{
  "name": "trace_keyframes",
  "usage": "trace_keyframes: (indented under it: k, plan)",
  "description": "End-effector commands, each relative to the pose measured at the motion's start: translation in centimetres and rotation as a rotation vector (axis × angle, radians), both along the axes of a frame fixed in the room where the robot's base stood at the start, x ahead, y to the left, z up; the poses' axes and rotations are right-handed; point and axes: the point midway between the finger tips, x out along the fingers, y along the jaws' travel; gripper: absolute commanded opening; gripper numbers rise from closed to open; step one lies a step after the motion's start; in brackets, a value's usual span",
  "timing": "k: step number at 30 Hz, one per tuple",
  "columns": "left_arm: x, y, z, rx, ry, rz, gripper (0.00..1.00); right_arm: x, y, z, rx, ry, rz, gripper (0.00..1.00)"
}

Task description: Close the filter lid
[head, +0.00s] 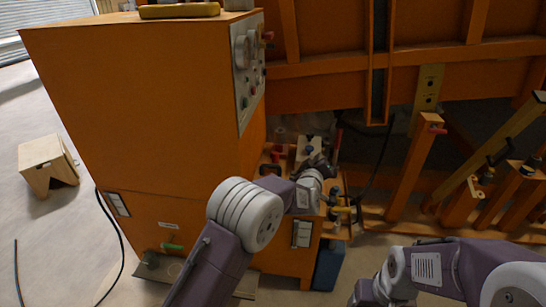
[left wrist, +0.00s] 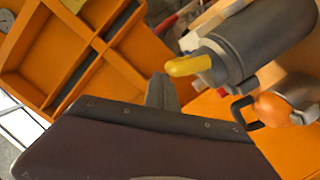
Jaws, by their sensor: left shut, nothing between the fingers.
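My left gripper (head: 327,163) reaches in among the fittings beside the orange cabinet, shut and empty. In the left wrist view its grey finger (left wrist: 162,92) shows above the dark gripper body. Close to it is a grey cylindrical housing (left wrist: 265,40) with a yellow-tipped handle (left wrist: 188,65), apparently the filter. I cannot tell its lid apart or how far open it is. No contact between finger and housing can be made out. In the head view my arm and gripper hide much of this spot.
The large orange cabinet (head: 130,100) with a control panel (head: 248,72) stands left of the fittings. An orange knob with a black loop handle (left wrist: 270,108) sits below the housing. Orange frame posts (head: 412,170) stand to the right. A wooden stool (head: 48,163) is far left.

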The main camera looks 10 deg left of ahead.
Motion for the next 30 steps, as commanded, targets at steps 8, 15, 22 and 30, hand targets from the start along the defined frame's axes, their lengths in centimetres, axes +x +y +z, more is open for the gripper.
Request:
trace_keyframes:
  k: [8, 15, 22, 30]
  plan:
    - [0.0, -0.2, -0.4, 0.0, 0.001, -0.001, 0.0, 0.0, 0.0, -0.2, 0.0, 0.0, 0.0, 0.71]
    - [-0.1, -0.3, -0.6, 0.001, 0.004, -0.003, 0.0, 0.0, 0.0, -0.2, 0.0, 0.0, 0.0, 0.71]
    - [-0.1, -0.3, -0.6, 0.002, 0.007, -0.004, 0.0, 0.0, 0.0, -0.1, 0.0, 0.0, 0.0, 0.71]
    - [0.8, 0.7, 3.7, -0.002, -0.002, 0.001, 0.0, 0.0, 0.0, 2.7, 0.0, 0.0, 0.0, 0.71]
